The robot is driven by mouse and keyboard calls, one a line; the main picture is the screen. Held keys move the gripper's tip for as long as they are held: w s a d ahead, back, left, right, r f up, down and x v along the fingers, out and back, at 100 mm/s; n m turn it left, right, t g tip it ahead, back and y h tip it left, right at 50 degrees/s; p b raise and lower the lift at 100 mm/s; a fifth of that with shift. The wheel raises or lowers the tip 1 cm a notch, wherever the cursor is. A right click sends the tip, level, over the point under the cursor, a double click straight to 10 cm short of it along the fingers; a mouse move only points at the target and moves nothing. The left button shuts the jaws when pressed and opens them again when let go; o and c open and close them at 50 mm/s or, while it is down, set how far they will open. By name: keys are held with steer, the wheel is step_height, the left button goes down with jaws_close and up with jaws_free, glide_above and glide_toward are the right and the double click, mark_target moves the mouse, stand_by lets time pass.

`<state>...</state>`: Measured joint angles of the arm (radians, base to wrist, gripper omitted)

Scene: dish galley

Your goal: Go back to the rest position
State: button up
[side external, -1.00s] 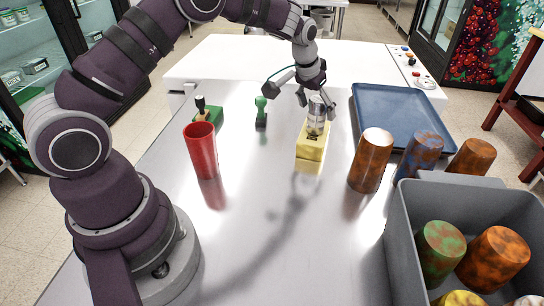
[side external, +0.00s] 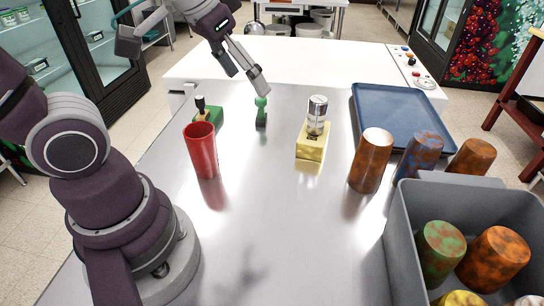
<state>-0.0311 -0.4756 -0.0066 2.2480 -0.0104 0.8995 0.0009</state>
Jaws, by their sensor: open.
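My gripper (side external: 248,78) is in the upper middle of the side external view, its fingers apart and pointing down to the right, with nothing between them. One fingertip appears just above or behind the green stamp-like piece (side external: 261,110); I cannot tell whether they touch. A silver can (side external: 317,113) stands upright on a yellow block (side external: 311,148), to the right of my gripper and clear of it.
A red cup (side external: 201,150) stands at left, near a green block (side external: 210,117) with a dark-knobbed piece. At right are a brown mottled cup (side external: 371,160), two more mottled cups, a blue tray (side external: 398,118) and a grey bin (side external: 400,225) holding several cups. The front middle counter is clear.

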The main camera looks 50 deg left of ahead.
steer(key=s, duration=0.1)
steer(key=s+f, duration=0.1)
steer(key=s, duration=0.1)
steer(key=s+f, duration=0.1)
steer(key=shift+s+d, duration=0.15)
steer(key=shift+d, duration=0.2)
